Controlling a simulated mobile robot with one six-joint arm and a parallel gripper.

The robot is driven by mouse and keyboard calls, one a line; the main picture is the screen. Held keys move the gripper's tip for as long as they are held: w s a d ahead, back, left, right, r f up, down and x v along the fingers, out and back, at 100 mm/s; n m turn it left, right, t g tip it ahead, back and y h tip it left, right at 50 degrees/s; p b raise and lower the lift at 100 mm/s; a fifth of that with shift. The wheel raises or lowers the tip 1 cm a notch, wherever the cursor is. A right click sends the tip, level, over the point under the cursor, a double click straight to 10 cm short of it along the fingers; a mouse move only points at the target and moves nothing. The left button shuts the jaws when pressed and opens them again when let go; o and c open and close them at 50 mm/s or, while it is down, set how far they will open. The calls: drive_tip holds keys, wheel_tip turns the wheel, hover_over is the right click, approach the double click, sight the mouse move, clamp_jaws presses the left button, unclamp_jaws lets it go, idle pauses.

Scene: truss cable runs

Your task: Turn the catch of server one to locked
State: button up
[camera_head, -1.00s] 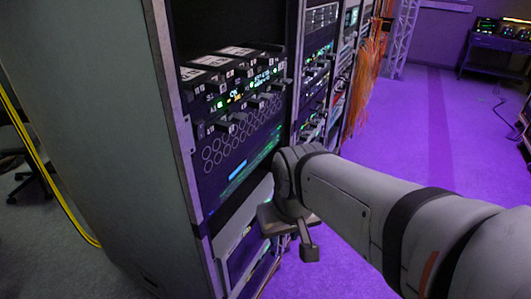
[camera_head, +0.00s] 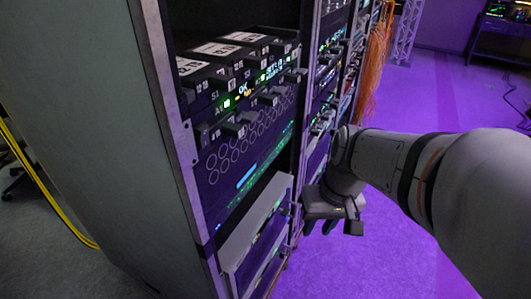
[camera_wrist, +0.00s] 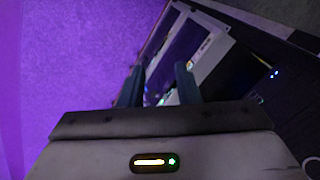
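The rack in the head view holds a dark unit (camera_head: 225,165) whose front shows a small "S1" label and lit green and yellow marks. Small dark protruding blocks (camera_head: 235,129) line its front; I cannot tell which part is the catch or its position. A light-grey unit (camera_head: 255,222) sits below it. My gripper (camera_head: 320,226) is in front of the rack, right of the light-grey unit and apart from it. In the wrist view my gripper (camera_wrist: 158,72) has its two dark fingers apart, with nothing visibly held. A pale-edged rack unit (camera_wrist: 205,48) shows beyond them.
The rack's grey side panel (camera_head: 75,130) fills the left. Orange cables (camera_head: 374,65) hang farther along the rack. A yellow cable (camera_head: 45,190) runs at the far left. The purple-lit floor (camera_head: 430,110) is open on the right.

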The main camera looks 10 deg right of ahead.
drive_tip(key=w+a+f+m+g+y+b, duration=0.1)
drive_tip(key=w+f+y+b, duration=0.45)
drive_tip(key=f, duration=0.35)
drive_tip(key=w+a+f+m+y+b, duration=0.1)
drive_tip(key=w+a+f+y+b, duration=0.1)
drive_tip(key=w+f+y+b, duration=0.45)
drive_tip(key=w+d+f+m+t+y+b, duration=0.1)
drive_tip(key=w+d+f+m+t+b, duration=0.15)
drive_tip(key=w+d+f+t, duration=0.45)
drive_tip(key=w+d+f+m+t+b, duration=0.2)
drive_tip(key=w+d+f+m+t, duration=0.15)
drive_tip(key=f, duration=0.55)
drive_tip(key=x, duration=0.8)
drive_tip(key=shift+w+d+n, duration=0.25)
drive_tip(key=shift+w+n, duration=0.15)
clamp_jaws()
